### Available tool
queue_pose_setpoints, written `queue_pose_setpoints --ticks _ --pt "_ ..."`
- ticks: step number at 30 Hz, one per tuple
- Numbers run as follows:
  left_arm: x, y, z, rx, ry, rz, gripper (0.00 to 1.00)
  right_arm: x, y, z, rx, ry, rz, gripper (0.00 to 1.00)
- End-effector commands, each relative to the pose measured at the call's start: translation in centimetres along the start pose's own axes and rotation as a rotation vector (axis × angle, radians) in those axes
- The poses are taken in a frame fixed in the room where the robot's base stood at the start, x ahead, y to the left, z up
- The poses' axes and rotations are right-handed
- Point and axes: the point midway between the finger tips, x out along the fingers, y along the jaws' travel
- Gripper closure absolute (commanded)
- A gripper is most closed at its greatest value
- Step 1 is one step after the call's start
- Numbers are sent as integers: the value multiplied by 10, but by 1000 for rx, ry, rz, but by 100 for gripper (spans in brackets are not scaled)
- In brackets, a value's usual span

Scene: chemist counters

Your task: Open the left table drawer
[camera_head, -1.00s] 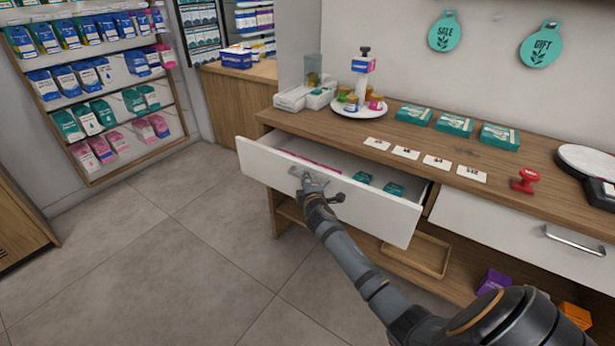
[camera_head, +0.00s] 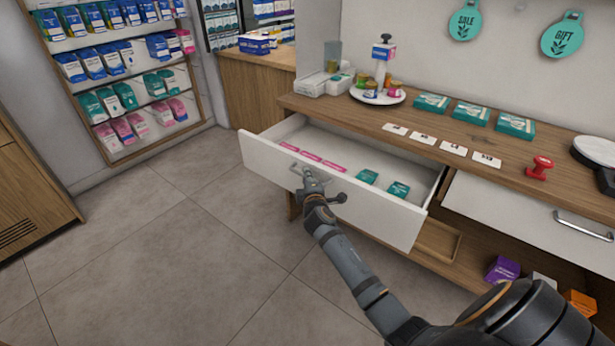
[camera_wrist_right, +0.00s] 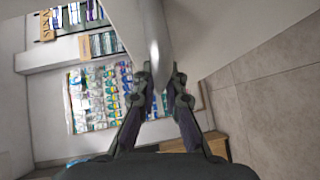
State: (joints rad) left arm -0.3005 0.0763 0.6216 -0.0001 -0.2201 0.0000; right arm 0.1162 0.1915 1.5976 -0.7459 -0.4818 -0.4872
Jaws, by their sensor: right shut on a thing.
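The left table drawer (camera_head: 381,216) has a white front and stands pulled out from the wooden table. Inside it lie several pink packs (camera_head: 322,162) and two teal boxes (camera_head: 368,176). My right gripper (camera_head: 307,178) is at the drawer's metal handle (camera_head: 296,168), on the front's left part, and is shut on it. In the right wrist view the handle (camera_wrist_right: 154,62) runs between the two fingers (camera_wrist_right: 160,90). The fingers hide part of the handle in the head view. My left gripper is not in view.
The right drawer (camera_head: 520,215) is shut. The table top (camera_head: 365,118) carries teal boxes, white cards, a red stamp (camera_head: 540,168) and a round stand with small jars (camera_head: 377,95). A wooden tray and coloured boxes sit on the lower shelf. The floor (camera_head: 190,240) at left is clear.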

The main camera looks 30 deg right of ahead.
Motion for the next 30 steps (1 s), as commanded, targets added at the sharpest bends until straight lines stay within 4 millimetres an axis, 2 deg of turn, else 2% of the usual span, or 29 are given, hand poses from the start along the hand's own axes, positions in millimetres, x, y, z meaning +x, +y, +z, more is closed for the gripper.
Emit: queue_pose_setpoints --ticks 3,4,6,14,17,20,27,30 --pt "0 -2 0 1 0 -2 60 0 -1 0 0 -1 -2 100" --pt "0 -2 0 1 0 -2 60 0 -1 0 0 -1 -2 86" --pt "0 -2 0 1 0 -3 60 0 -1 0 0 0 -2 80" --pt "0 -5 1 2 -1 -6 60 0 -1 0 0 0 -1 80" --pt "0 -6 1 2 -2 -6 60 -8 -1 0 1 1 -1 80" --pt "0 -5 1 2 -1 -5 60 -27 -2 0 1 1 -3 80" --pt "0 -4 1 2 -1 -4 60 -86 -2 0 1 1 -3 80" --pt "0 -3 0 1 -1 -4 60 -104 -2 0 2 0 -4 80"
